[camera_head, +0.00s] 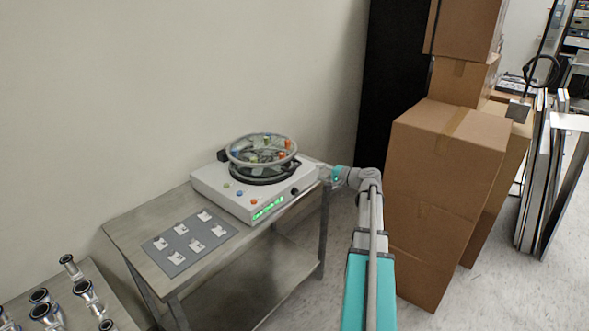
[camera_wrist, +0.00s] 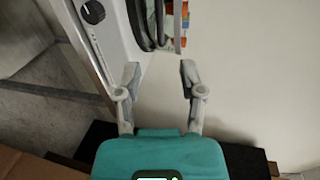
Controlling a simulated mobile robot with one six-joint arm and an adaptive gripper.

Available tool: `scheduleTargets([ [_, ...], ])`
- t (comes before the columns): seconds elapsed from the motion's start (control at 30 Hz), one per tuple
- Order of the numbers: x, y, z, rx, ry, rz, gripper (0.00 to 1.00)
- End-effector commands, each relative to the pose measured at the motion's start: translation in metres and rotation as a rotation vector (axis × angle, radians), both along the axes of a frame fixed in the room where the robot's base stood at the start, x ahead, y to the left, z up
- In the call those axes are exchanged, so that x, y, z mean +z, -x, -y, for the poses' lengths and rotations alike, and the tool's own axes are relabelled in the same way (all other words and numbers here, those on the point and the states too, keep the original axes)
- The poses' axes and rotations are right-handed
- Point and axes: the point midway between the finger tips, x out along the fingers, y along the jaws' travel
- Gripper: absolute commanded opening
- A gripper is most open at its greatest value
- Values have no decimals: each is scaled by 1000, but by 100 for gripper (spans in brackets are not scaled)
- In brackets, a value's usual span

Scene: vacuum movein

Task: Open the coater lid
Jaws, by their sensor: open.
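The coater (camera_head: 222,187) is a white box on a metal table, with coloured buttons, a green display and a black knob on its front. Its round clear lid (camera_head: 262,150) lies roughly level over the dark bowl on top, with coloured knobs visible on or through it. My gripper (camera_head: 326,172) is at the coater's right side, apart from the lid; its fingers are small and hard to see there. In the wrist view my gripper (camera_wrist: 160,76) is open with nothing between the fingers. The coater's side (camera_wrist: 112,35) and knob show ahead and left, with the lid's edge (camera_wrist: 177,25) beyond the fingertips.
The metal table (camera_head: 135,222) has a grey mat (camera_head: 190,243) with several small pale pieces on it. A second table with metal fittings (camera_head: 88,295) is at lower left. Cardboard boxes (camera_head: 440,190) stand close to the right of my arm. A wall is behind the coater.

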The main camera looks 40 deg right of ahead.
Motion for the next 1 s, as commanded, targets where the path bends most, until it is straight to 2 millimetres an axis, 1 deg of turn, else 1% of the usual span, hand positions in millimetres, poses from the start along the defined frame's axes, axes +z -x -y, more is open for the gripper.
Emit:
scheduleTargets([
  [0.17,-6,-21,-5,2,1,0,51],
  [0.7,-23,-97,-25,1,1,-1,51],
  [0.83,-25,-109,-29,2,0,0,51],
  [1.0,-27,-117,-31,0,0,0,51],
])
